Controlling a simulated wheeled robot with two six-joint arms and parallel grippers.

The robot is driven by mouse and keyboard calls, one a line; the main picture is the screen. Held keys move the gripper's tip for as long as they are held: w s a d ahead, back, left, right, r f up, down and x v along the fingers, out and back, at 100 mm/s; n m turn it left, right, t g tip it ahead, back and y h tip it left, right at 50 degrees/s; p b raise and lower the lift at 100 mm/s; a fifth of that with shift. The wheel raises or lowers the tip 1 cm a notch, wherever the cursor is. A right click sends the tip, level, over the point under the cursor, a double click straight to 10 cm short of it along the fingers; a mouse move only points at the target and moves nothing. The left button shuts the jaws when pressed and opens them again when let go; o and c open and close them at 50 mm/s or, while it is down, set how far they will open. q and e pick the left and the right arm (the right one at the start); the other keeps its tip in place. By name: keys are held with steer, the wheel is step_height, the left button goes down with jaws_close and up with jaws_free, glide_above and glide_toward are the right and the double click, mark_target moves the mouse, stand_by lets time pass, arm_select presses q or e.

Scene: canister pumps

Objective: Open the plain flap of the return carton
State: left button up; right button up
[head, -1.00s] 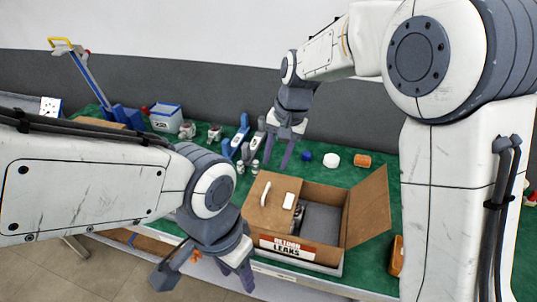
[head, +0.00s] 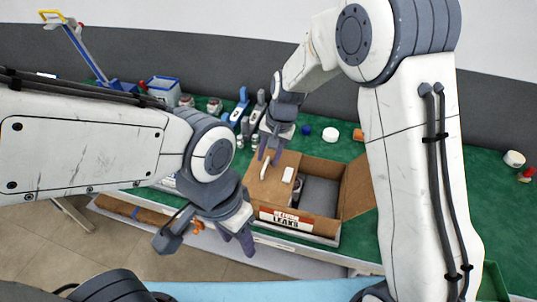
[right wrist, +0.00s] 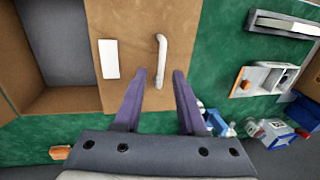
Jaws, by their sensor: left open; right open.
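The return carton (head: 325,226) stands on the green bench top with a red and white label reading "LEAKS" on its front. Its right flap (head: 357,187) is a bare brown panel standing open, tilted outward. Its left flap (head: 256,186) lies shut and carries a white handle (head: 264,171) and a white rectangle (head: 288,174). My right gripper (head: 269,156) is open just above this flap. In the right wrist view its fingertips (right wrist: 160,76) are either side of the handle's near end (right wrist: 160,50), with nothing gripped. My left gripper (head: 236,240) is open and empty, left of the carton's front.
Blue and grey pumps (head: 240,107) and small bottles stand behind and left of the carton. A white and blue bin (head: 162,89) is at the back left.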

jaws_close()
stand_by(1.4)
